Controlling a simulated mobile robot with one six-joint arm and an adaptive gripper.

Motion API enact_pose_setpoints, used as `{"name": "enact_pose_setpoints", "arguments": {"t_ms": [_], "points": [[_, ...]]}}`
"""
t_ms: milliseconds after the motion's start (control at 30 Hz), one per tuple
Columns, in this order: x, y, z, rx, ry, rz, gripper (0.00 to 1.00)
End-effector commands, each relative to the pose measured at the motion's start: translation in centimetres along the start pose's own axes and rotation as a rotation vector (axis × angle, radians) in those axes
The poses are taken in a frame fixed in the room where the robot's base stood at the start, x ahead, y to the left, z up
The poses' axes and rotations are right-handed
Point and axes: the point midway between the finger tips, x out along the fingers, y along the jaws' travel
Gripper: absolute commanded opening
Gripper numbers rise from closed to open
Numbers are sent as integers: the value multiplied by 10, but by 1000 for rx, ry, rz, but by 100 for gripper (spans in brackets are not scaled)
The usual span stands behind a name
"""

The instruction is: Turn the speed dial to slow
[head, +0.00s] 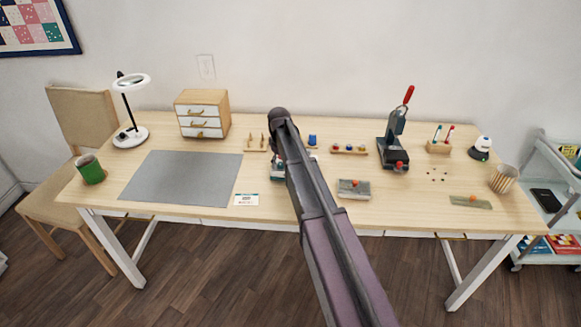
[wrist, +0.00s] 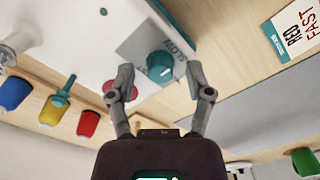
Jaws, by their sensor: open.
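The teal speed dial (wrist: 147,68) sits on a grey plate (wrist: 128,47) on a white body in the wrist view. The word SLOW is printed beside it, to its right. I cannot tell which way the dial points. My gripper (wrist: 160,72) is open, with its two fingers on either side of the lower part of the dial in the picture. I cannot tell whether they touch it. In the head view my own arm hides the gripper and most of the dial's body (head: 277,172). A card (head: 246,200), reading RED and FAST in the wrist view (wrist: 292,32), lies on the table.
A red round part (wrist: 118,92) is close to the left finger. Blue, yellow and red spools (wrist: 87,124) stand nearby. A grey mat (head: 180,180) lies to the left.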

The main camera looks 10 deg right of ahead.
Motion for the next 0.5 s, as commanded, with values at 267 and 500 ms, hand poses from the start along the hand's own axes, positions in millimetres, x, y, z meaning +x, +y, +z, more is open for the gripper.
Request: {"name": "enact_pose_setpoints", "arguments": {"t_ms": [267, 500], "points": [[0, 0, 0, 180, 0, 0, 66], [0, 0, 0, 338, 0, 0, 66]]}}
